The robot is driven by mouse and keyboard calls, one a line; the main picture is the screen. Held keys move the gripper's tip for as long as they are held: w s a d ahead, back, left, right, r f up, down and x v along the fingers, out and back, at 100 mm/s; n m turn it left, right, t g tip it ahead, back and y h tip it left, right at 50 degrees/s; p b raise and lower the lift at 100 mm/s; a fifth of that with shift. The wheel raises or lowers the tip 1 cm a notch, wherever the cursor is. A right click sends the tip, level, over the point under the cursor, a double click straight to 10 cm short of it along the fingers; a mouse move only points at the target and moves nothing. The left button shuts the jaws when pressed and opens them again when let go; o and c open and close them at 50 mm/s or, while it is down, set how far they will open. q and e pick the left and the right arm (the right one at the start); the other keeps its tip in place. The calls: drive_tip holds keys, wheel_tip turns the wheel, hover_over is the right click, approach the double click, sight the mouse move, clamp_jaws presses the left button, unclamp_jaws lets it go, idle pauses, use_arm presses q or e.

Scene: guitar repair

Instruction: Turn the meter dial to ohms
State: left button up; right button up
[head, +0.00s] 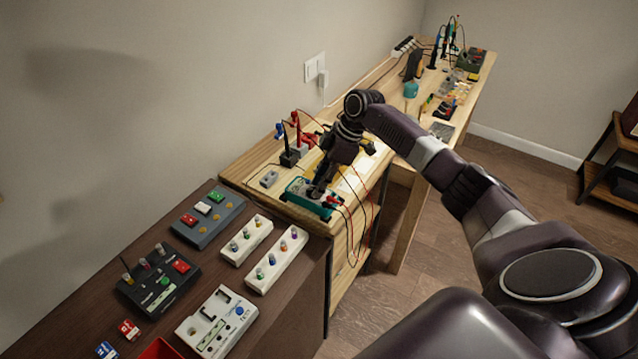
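The meter (297,187) is a teal-cased multimeter lying on the near end of the light wooden bench. Red and black leads run from its right end and hang over the bench's front edge. My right gripper (316,190) reaches down over the meter from above, with its fingertips at or just above the meter's face. The gripper covers the dial, so the dial's setting is hidden. The fingers are small and dark here, and I cannot tell whether they are open or shut, or whether they touch the dial. My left gripper is not in view.
A dark brown cabinet (300,300) at the near left carries several switch and knob boxes. Red and black clips on stands (290,157) and a small grey box (269,179) are close to the meter. More tools and a power strip (404,46) lie along the bench's far end.

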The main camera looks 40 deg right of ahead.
drive_tip(key=v, duration=1.2)
drive_tip(key=shift+a, duration=0.15)
